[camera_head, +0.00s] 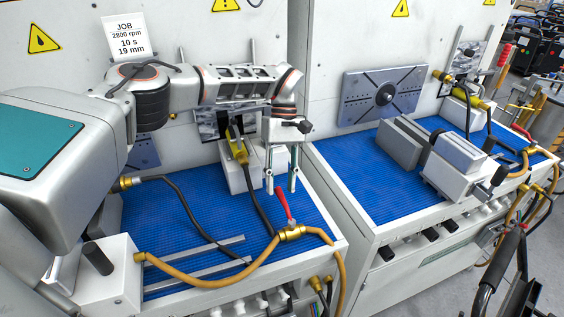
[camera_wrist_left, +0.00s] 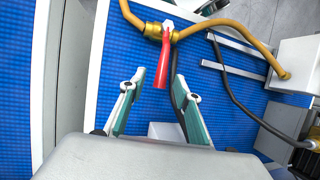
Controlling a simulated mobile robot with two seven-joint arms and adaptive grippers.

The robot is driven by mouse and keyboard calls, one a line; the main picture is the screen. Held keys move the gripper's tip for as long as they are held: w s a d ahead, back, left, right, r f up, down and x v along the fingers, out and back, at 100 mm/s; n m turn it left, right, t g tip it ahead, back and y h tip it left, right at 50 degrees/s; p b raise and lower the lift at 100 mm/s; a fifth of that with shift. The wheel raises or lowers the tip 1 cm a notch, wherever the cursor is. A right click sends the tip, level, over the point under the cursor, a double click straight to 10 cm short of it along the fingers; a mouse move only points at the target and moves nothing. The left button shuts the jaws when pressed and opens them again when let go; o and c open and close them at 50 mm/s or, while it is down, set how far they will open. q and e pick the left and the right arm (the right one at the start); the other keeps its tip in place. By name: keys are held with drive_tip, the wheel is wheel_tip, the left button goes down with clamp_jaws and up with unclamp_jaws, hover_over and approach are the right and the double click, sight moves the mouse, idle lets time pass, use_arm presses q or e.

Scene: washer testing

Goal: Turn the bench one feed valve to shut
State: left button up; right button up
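The feed valve on the left bench has a brass body (camera_head: 291,233) and a red lever (camera_head: 283,205), set in an orange hose at the front edge. In the left wrist view the red lever (camera_wrist_left: 162,62) points from the brass body (camera_wrist_left: 156,31) toward my gripper, crosswise to the hose. My left gripper (camera_head: 280,187) is open, fingers pointing down. In the left wrist view the lever's free end appears between the fingertips (camera_wrist_left: 159,82); neither finger visibly touches it. I cannot tell exactly how high the tips are. My right gripper is not in view.
The blue mat (camera_head: 185,215) holds metal strips (camera_head: 205,262), a dark hose and a grey block with a brass nozzle (camera_head: 238,150). The right bench (camera_head: 350,190) has a similar red-levered valve (camera_head: 521,132) and a vise (camera_head: 455,165). A black handle (camera_head: 500,265) stands at lower right.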

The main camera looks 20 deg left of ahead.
use_arm(q)
drive_tip(key=v, duration=1.1)
drive_tip(key=shift+s+d+f, duration=0.1)
drive_tip(key=shift+s, duration=0.05)
